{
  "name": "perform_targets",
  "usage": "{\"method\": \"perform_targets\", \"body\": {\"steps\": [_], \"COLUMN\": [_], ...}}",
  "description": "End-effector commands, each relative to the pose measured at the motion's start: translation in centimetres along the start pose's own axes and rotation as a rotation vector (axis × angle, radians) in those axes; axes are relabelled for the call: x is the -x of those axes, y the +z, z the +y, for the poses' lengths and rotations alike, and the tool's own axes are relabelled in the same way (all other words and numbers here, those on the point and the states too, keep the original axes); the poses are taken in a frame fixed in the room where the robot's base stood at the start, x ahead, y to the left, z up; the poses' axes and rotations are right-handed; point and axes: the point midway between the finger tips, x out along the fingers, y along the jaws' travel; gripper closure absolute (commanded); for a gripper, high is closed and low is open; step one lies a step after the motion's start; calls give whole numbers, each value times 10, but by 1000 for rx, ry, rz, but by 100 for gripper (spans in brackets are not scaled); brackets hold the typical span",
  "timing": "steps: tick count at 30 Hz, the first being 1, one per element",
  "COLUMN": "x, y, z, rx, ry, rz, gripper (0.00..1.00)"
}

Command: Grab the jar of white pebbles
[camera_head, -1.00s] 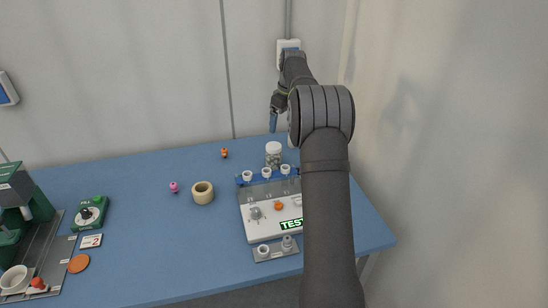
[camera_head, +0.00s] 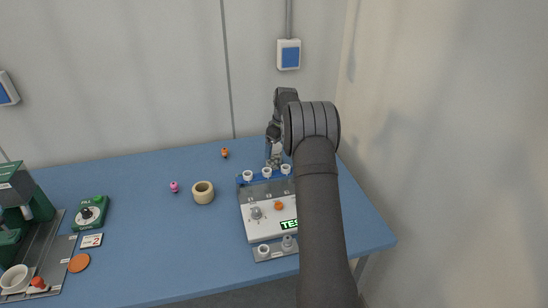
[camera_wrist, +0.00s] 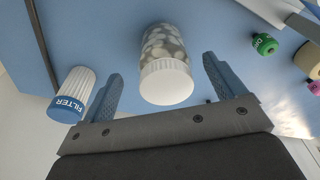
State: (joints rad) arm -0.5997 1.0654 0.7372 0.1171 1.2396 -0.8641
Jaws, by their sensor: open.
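The jar of white pebbles (camera_wrist: 165,62) is clear, with a white ribbed lid facing the wrist camera. In the wrist view it lies between the two blue fingers of my gripper (camera_wrist: 163,72), with a visible gap on both sides. My gripper is open and holds nothing. In the head view my gripper (camera_head: 270,150) is down at the back of the blue table, behind the test unit. There it covers most of the jar, so I cannot tell its exact height against the jar.
A white ribbed filter with a blue band (camera_wrist: 74,94) stands close outside one finger. A grey test unit with white-ringed tubes (camera_head: 262,225) is just in front. A tape roll (camera_head: 203,192), a pink figure (camera_head: 174,187) and an orange figure (camera_head: 225,153) stand to the left.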

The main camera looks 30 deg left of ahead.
Motion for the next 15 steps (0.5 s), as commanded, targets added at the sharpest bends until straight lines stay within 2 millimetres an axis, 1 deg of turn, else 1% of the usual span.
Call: {"method": "perform_targets", "body": {"steps": [5,6,9,15], "x": [-27,-33,-43,-45], "y": [-8,-7,-7,-7], "z": [-5,-4,-4,-4], "rx": [1,0,0,0], "ry": [-2,-2,0,1], "rz": [-2,-2,0,0], "gripper": [12,12,12,12]}}
